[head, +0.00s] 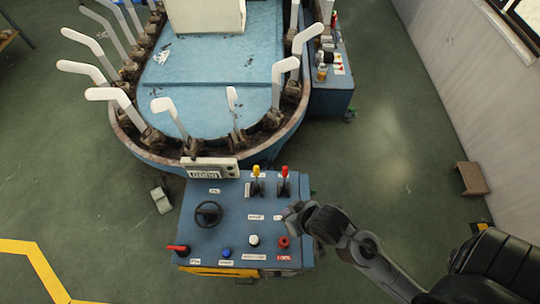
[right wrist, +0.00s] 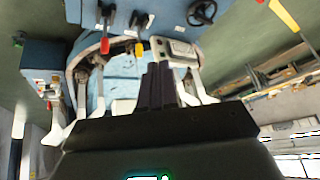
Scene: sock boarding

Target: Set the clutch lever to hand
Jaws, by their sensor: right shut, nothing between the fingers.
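The blue control console (head: 240,228) stands at the front of the machine. Two upright levers rise at its upper right, one with a yellow knob (head: 256,170) and one with a red knob (head: 284,171). Both also show in the right wrist view, yellow (right wrist: 139,49) and red (right wrist: 105,46). The labels are too small to read, so I cannot tell which is the clutch lever. My right gripper (head: 289,212) is shut and empty above the console's right edge, nearer the front than these levers. Its dark fingers (right wrist: 157,85) show together in the wrist view. My left gripper is out of view.
The console also carries a black handwheel (head: 208,213), a red-handled lever (head: 178,249), a blue button (head: 226,252), a white button (head: 254,240) and a red button (head: 284,242). White sock forms (head: 112,96) ring the machine behind.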

